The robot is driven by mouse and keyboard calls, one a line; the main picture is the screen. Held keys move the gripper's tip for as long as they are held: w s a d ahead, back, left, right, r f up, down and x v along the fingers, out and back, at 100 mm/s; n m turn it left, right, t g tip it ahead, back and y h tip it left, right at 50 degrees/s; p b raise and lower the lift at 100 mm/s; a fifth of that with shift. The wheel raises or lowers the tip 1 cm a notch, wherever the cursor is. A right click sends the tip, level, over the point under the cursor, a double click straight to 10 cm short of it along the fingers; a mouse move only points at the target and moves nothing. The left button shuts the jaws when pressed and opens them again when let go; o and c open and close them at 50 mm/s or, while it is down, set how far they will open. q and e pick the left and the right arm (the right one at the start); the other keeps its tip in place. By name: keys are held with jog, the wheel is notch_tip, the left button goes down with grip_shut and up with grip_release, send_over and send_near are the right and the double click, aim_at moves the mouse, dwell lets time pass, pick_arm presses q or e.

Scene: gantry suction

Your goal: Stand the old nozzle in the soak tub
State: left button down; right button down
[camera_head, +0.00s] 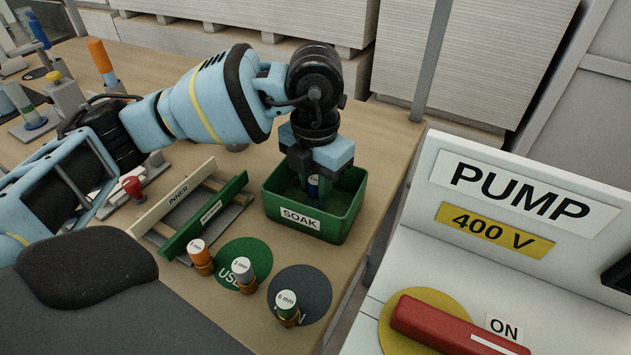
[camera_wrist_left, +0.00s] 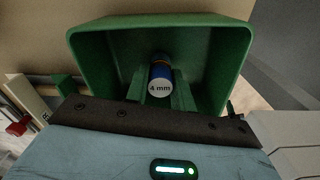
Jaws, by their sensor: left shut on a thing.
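The green soak tub (camera_head: 347,222), labelled SOAK, stands on the bench; it also shows in the left wrist view (camera_wrist_left: 98,62). My left gripper (camera_head: 312,186) points down into the tub. It is shut on a blue nozzle (camera_head: 313,190) with a white cap. In the left wrist view the cap of this nozzle (camera_wrist_left: 160,87) reads 4 mm, and it sits between the fingers. The nozzle looks about upright inside the tub walls. I cannot tell whether its lower end touches the tub floor. My right gripper is not in view.
Nozzles labelled 2 mm or similar (camera_head: 201,258), 3 mm (camera_head: 244,275) and 6 mm (camera_head: 287,308) stand in front of the tub, near green and dark round mats. A rack with an INNER rail (camera_head: 172,198) lies left. The PUMP cabinet (camera_head: 450,250) is at right.

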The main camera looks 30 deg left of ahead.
aim_at(316, 180)
pick_arm(q)
jog(key=shift+f, duration=0.15)
jog(key=c, duration=1.2)
grip_release()
notch_tip(316, 180, up, 12)
jog(key=shift+r+p, duration=0.15)
jog(key=shift+p, duration=0.45)
